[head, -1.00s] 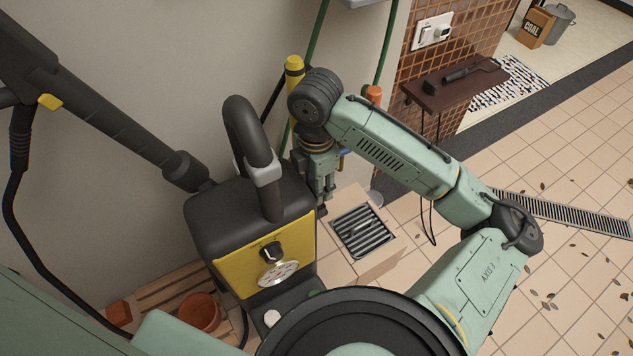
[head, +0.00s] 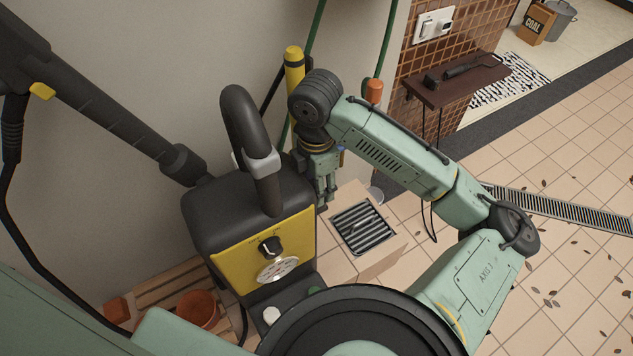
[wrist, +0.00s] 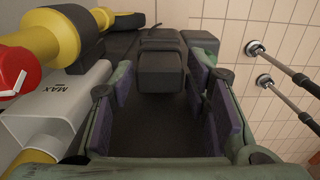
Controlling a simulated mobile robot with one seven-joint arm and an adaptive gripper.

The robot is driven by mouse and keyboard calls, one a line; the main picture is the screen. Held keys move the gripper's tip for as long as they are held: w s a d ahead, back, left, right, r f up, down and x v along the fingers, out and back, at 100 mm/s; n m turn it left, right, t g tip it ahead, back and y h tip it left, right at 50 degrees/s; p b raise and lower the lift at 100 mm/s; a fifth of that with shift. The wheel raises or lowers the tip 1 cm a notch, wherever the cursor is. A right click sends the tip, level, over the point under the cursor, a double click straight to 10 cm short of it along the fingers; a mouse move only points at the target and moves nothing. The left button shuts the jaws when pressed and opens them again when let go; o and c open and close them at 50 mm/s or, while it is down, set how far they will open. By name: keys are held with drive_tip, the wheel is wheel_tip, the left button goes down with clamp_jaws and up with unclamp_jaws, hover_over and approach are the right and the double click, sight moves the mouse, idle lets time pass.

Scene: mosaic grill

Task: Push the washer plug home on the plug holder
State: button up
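The pressure washer (head: 262,250), black with a yellow front and a thick handle, stands left of my gripper (head: 322,206) in the head view. My gripper points down close beside the washer's far right side. In the wrist view my gripper (wrist: 160,85) has its purple-padded fingers apart. A dark grey block (wrist: 160,72) shows between or just beyond the fingertips, with narrow gaps at both sides. It may be the washer plug or its holder; I cannot tell which. No seating point is clearly visible, and the washer body hides part of this area in the head view.
A pale block with a slotted grate (head: 362,229) stands right of my gripper. A yellow cylinder (head: 294,72) and green hoses are by the wall. The wrist view shows a grey part marked MAX (wrist: 60,100) and two wall-mounted rods (wrist: 285,70).

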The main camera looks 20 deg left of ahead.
drive_tip(key=shift+o, duration=1.4)
drive_tip(key=shift+r, duration=0.1)
wheel_tip(320, 180, up, 12)
